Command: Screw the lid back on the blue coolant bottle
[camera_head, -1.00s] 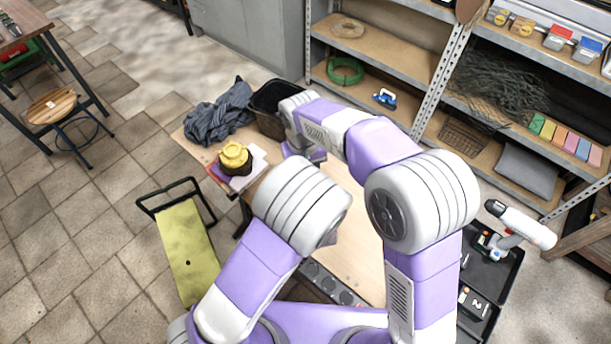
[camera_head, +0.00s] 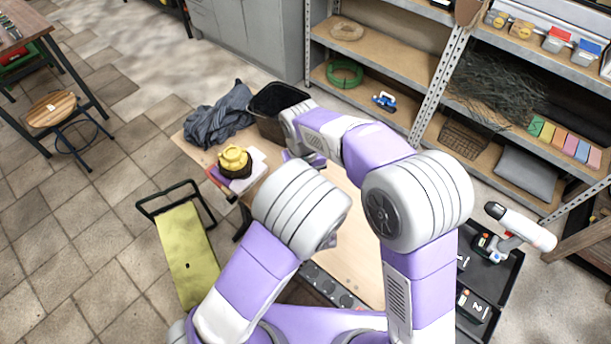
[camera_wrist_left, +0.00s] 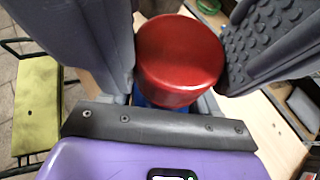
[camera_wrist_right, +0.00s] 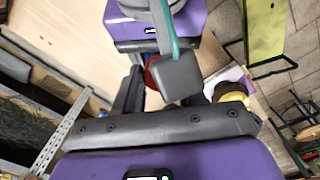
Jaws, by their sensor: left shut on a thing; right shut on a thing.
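The red lid (camera_wrist_left: 180,55) sits large between the fingers of my left gripper (camera_wrist_left: 182,62), which is shut on it in the left wrist view. A little of the blue coolant bottle (camera_wrist_left: 150,102) shows right below the lid; whether the threads are engaged cannot be seen. In the head view my arms hide the bottle, the lid and the fingertips.
Metal shelves (camera_head: 400,60) stand behind. A yellow-green trolley (camera_head: 187,255) is on the floor at left.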

